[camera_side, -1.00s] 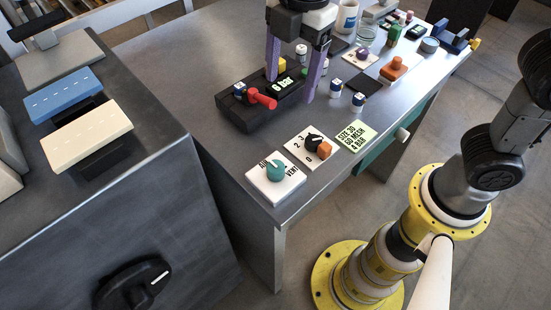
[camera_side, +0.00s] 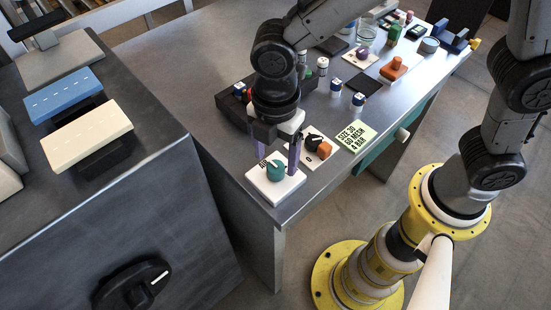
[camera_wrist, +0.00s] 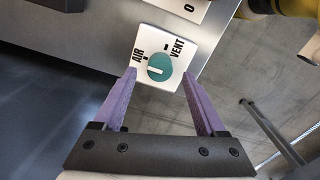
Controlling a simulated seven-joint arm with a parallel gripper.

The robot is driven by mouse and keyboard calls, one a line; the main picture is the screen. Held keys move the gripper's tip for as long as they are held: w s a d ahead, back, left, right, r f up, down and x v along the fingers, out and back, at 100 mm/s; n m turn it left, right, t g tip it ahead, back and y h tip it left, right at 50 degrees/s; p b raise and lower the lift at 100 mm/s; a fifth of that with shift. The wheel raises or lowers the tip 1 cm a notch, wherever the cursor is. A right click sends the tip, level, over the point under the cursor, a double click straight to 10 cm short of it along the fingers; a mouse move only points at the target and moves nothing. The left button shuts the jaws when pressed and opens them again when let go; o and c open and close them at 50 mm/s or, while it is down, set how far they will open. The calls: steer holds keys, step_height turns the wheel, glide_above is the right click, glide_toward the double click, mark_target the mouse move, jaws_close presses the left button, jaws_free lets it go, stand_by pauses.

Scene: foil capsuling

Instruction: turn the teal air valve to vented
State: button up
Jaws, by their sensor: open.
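The teal air valve (camera_side: 277,172) is a round knob on a white plate (camera_side: 290,188) at the table's near corner. In the wrist view the knob (camera_wrist: 159,68) shows a white pointer line towards the left, the AIR side. The plate (camera_wrist: 183,84) is printed AIR on the left and VENT on the right. My gripper (camera_wrist: 159,77) is open, its two purple fingers apart with their tips on either side of the knob in that view. In the side view my gripper (camera_side: 281,167) hangs just over the plate, partly hiding it. I cannot tell whether the fingers touch the knob.
A plate with a black dial (camera_side: 314,141) and orange block (camera_side: 324,149) lies close beside my right finger. A dark device (camera_side: 232,107) stands behind my gripper. The table edge is close in front.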

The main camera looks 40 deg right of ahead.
steer(key=shift+f, duration=1.1)
jaws_close()
